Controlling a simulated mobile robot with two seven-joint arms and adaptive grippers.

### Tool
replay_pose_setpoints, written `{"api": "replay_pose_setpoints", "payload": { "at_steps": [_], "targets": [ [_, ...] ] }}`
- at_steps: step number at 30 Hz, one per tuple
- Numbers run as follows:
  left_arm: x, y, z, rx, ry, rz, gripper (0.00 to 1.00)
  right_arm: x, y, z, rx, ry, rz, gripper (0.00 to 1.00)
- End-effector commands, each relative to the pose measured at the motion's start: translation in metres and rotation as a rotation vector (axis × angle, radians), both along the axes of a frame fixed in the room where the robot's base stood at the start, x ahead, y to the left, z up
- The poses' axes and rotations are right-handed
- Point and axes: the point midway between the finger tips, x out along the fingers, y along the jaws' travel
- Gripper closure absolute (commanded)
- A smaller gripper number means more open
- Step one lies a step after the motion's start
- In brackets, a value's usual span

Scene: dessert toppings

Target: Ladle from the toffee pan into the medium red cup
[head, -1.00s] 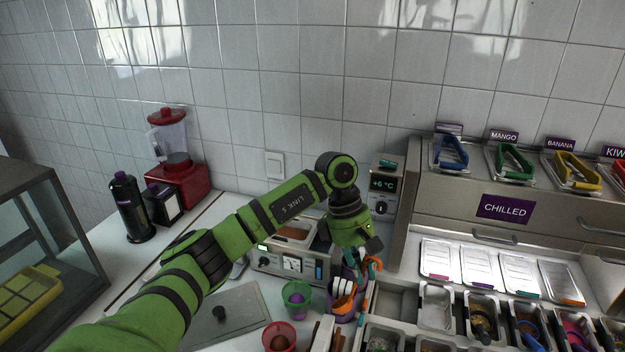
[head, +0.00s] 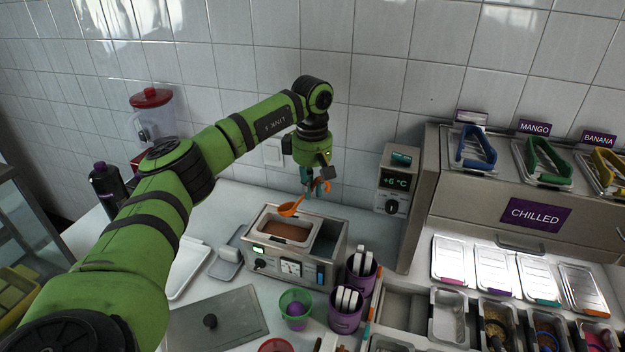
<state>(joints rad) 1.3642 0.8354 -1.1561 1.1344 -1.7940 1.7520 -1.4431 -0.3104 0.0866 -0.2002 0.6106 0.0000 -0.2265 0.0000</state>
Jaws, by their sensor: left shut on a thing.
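My left gripper (head: 314,188) is shut on the orange ladle (head: 290,209) and holds it in the air above the warmer (head: 288,262). The ladle's bowl hangs to the left of the gripper, over the back of the toffee pan (head: 287,232), which holds a brown filling. The bowl looks clear of the filling; whether anything is in it cannot be told. A red cup (head: 277,346) shows only its rim at the bottom edge, so its size cannot be told. My right gripper is not in view.
A green cup (head: 295,309) with a purple ball stands in front of the warmer. Purple holders (head: 346,310) stand to its right. A grey lid (head: 213,322) lies at the front left. The temperature unit (head: 397,180) and chilled counter (head: 535,215) are on the right.

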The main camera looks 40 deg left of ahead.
Motion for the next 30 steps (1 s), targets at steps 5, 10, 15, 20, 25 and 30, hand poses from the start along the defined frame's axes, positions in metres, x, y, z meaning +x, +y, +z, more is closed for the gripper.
{"api": "replay_pose_setpoints", "payload": {
  "at_steps": [5,10,15,20,25,30],
  "targets": [
    [0.0,0.0,-0.016,0.0,0.001,0.0,1.0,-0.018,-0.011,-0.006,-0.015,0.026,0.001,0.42],
    [0.0,0.0,-0.028,0.0,0.0,0.0,1.0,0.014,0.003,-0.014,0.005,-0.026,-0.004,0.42],
    [0.0,0.0,-0.04,0.0,0.0,0.0,1.0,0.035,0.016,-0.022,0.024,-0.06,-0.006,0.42],
    [0.0,0.0,-0.051,0.0,0.001,0.0,1.0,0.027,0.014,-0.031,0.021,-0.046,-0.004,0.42],
    [0.0,0.0,-0.063,0.0,0.001,0.0,1.0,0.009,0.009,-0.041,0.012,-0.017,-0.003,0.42],
    [0.0,0.0,-0.075,0.0,0.001,0.0,1.0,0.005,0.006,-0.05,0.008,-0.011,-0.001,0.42]
  ]
}}
